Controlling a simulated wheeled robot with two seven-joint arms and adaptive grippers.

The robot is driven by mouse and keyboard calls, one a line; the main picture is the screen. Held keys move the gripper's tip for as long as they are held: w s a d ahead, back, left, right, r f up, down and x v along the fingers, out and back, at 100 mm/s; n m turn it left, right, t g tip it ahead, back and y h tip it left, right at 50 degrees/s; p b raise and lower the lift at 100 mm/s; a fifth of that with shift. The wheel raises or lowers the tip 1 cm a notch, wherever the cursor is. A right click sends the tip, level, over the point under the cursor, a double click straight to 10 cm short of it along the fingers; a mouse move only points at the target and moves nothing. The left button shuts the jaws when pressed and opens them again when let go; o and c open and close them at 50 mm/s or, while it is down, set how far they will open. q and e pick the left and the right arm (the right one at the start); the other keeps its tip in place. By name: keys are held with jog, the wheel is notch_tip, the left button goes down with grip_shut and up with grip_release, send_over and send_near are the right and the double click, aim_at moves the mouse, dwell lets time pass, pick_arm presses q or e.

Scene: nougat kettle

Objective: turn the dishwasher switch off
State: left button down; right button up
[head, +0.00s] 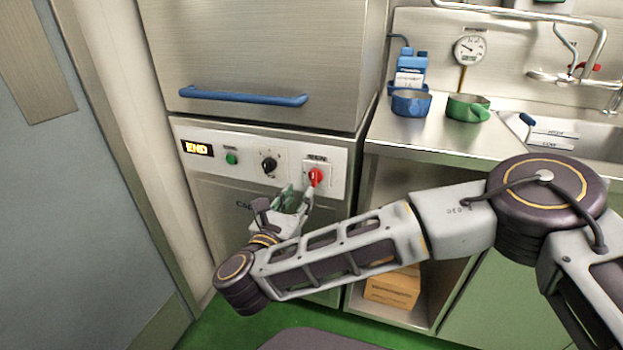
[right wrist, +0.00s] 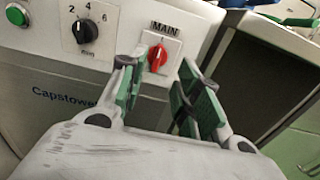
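The dishwasher (head: 240,60) stands at the left with a white control panel on its front. Its red rotary switch (head: 316,177) is at the panel's right end; in the right wrist view the red switch (right wrist: 157,57) sits on a plate under the label MAIN, its knob tilted slightly from upright. My right gripper (head: 297,192) is just below and in front of the switch. In the right wrist view the right gripper (right wrist: 158,88) is open, its green-padded fingers apart, with nothing between them. I cannot tell whether a finger touches the switch. My left gripper is not in view.
The panel also has a lit END display (head: 197,148), a green button (head: 231,158) and a black dial (head: 269,165). A blue handle (head: 243,96) crosses the hood above. Blue and green pots (head: 411,103) stand on the counter at the right.

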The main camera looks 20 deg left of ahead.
aim_at(313, 175)
jog(key=w+b, duration=0.1)
jog(key=w, duration=0.7)
jog(key=shift+w+d+b, duration=0.15)
jog(key=shift+w+b, duration=0.2)
jog(key=shift+w, duration=0.8)
jog(key=shift+c, duration=0.3)
grip_shut()
